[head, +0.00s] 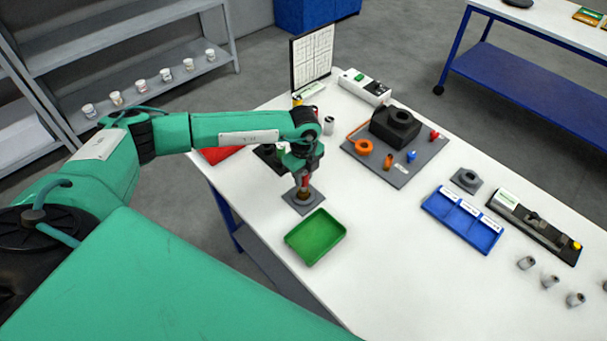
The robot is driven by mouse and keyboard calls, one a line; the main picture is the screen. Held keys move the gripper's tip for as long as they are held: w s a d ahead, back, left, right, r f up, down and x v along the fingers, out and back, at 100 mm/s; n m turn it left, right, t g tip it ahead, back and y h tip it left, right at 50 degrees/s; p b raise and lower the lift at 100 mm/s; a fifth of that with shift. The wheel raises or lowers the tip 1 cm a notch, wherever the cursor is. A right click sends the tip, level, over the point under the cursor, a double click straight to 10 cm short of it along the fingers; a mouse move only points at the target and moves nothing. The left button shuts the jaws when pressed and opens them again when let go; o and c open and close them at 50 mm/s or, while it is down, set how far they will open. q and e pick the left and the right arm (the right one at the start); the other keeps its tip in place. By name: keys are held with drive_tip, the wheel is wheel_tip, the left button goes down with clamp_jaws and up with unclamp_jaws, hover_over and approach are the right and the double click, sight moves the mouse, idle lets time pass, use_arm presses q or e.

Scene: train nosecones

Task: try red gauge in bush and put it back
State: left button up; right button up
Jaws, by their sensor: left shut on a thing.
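My left gripper (302,178) points straight down over a small grey square plate (313,203) near the table's left edge. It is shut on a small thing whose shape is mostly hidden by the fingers. A brownish-red part (303,190) shows between the fingertips and the plate. I cannot tell how much of this is a gauge and how much is the bush, or how deep one sits in the other. A small red piece (433,134) lies on the grey board (401,180) to the right. My right gripper is not in view.
The grey board also holds a black block (395,125), an orange ring (364,146), a blue piece (411,156) and an orange piece (388,162). A green tray (316,238) is close in front of the plate. A blue divided tray (462,221) stands at right.

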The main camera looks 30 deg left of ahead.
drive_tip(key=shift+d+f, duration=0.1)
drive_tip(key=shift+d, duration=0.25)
use_arm(q)
drive_tip(key=shift+f+b, duration=0.25)
drive_tip(key=shift+b, duration=0.05)
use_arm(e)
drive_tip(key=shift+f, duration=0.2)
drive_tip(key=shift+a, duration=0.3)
use_arm(q)
drive_tip(key=shift+r, duration=0.2)
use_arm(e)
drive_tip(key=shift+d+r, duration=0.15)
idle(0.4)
